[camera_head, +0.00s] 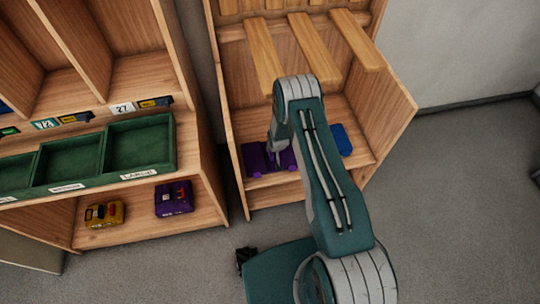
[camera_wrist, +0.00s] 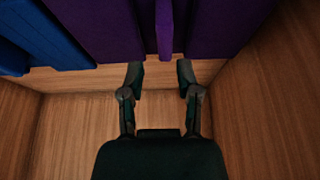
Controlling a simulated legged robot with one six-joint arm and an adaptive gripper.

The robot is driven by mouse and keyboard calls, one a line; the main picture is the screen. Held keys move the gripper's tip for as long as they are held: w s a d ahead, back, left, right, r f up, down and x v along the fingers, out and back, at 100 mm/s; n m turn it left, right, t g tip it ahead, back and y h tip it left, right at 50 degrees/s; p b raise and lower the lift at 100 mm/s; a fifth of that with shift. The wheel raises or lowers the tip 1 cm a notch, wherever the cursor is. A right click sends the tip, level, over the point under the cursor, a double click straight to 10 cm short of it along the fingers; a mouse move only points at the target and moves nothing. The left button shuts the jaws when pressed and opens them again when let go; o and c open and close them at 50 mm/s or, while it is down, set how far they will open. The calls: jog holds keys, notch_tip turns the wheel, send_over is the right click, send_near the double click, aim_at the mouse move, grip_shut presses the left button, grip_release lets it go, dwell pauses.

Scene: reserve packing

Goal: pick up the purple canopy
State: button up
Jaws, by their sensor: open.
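A purple canopy pack (camera_head: 256,160) lies on the low floor of the right wooden unit. It fills the top middle of the wrist view (camera_wrist: 110,25), with a narrow raised purple strip (camera_wrist: 164,30) like a handle at its centre. My gripper (camera_wrist: 160,72) is open and empty, its two fingers apart on either side of the strip's line. The fingertips are near the pack's edge in the picture; I cannot tell whether they touch it. In the head view my arm covers part of the pack.
A blue pack (camera_head: 341,140) lies beside the purple one, on the wrist view's left (camera_wrist: 45,40). Wooden side walls enclose the bay, and wooden bars (camera_head: 312,48) jut out above. The left cabinet holds green trays (camera_head: 140,146), a yellow case (camera_head: 104,214) and another purple case (camera_head: 174,198).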

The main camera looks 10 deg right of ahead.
aim_at(271, 153)
jog(key=shift+x, duration=1.05)
jog(key=shift+w+a+f, duration=0.15)
jog(key=shift+a+f, duration=0.15)
jog(key=shift+f, duration=0.15)
jog(key=x, duration=0.3)
jog(key=shift+a+f, duration=0.1)
jog(key=shift+f, duration=0.1)
jog(key=shift+w+f, duration=0.3)
jog(key=shift+f, duration=0.2)
jog(key=shift+c, duration=0.3)
grip_shut()
